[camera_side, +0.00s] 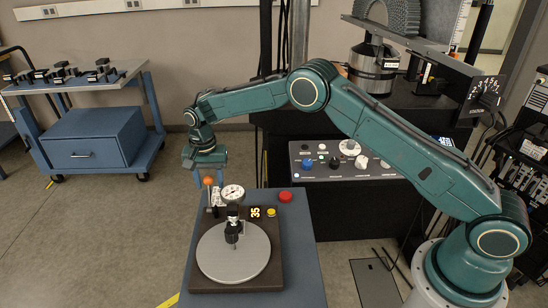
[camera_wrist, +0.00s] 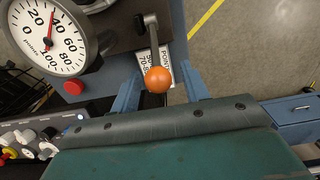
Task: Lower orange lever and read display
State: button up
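The orange lever is topped by an orange ball (camera_side: 208,181) and stands at the back left of the tester's base, its stem roughly upright. In the wrist view the ball (camera_wrist: 158,79) hangs at the end of a grey arm, before a printed label. My gripper (camera_side: 209,186) points down at the lever. Its blue fingers are apart, one on each side of the ball in the wrist view (camera_wrist: 158,90); I see no contact. The small display (camera_side: 255,212) on the base shows yellow digits that look like 35, turned sideways. The tester's round platform (camera_side: 232,268) is bare in front.
A white dial gauge (camera_side: 233,193) stands right of the lever; its red needle points near 40 in the wrist view (camera_wrist: 48,38). A control panel (camera_side: 345,162) with knobs stands behind to the right.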

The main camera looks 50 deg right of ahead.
jog(key=shift+r, duration=0.1)
jog(key=shift+r, duration=2.7)
jog(key=shift+a, duration=0.1)
dwell(1.3)
